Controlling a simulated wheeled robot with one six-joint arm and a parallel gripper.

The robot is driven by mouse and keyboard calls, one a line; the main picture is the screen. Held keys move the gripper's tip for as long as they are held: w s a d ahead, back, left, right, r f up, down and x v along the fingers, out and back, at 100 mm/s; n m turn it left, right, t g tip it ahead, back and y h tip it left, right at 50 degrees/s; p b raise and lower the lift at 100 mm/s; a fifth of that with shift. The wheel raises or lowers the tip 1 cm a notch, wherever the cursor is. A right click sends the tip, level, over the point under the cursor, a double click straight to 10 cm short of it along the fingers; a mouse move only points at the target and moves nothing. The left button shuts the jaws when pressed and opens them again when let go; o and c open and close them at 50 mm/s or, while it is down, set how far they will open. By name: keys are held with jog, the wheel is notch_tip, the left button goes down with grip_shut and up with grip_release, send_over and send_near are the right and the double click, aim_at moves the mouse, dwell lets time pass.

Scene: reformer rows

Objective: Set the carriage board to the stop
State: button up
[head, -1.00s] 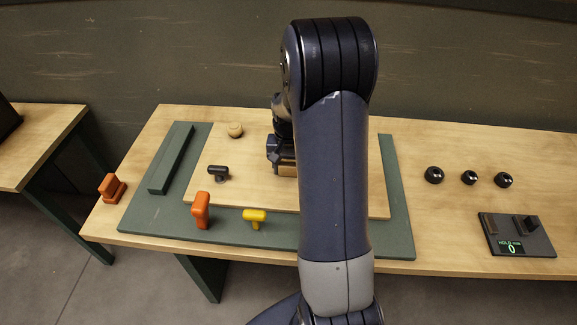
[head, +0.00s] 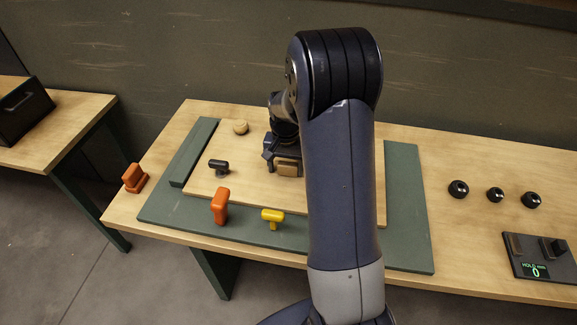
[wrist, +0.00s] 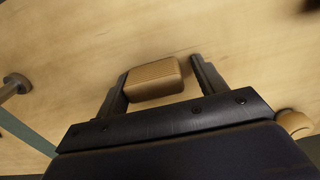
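The carriage board (head: 235,185) is a pale wooden plate lying on a green base (head: 412,225). Its left edge lies against or very close to the raised green stop bar (head: 195,150); I cannot tell if they touch. A ridged tan block (head: 288,167) sits on the board and shows in the wrist view (wrist: 153,80). My gripper (wrist: 160,80) is low at the board, fingers apart on either side of the block. The left finger is beside the block; a small gap shows at the right finger. My arm hides the board's right part in the head view.
A black peg (head: 218,166) and round wooden knob (head: 240,127) stand on the board. Orange (head: 220,204) and yellow (head: 272,216) handles stand along the front. Another orange piece (head: 134,178) is at left. Black knobs (head: 495,195) and a display panel (head: 540,258) are right.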

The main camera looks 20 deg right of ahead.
jog(key=shift+o, duration=0.9)
notch_tip(320, 180, up, 11)
jog(key=shift+f+b, duration=0.1)
jog(key=shift+b, duration=0.35)
jog(key=shift+f, duration=0.1)
notch_tip(320, 180, down, 11)
jog(key=shift+s+d+r+p, duration=0.1)
jog(key=shift+r+p, duration=0.05)
jog(key=shift+p, duration=0.35)
jog(key=shift+s+d, duration=0.2)
jog(key=shift+d, duration=0.15)
jog(key=shift+a+r, duration=0.1)
jog(key=shift+a, duration=0.05)
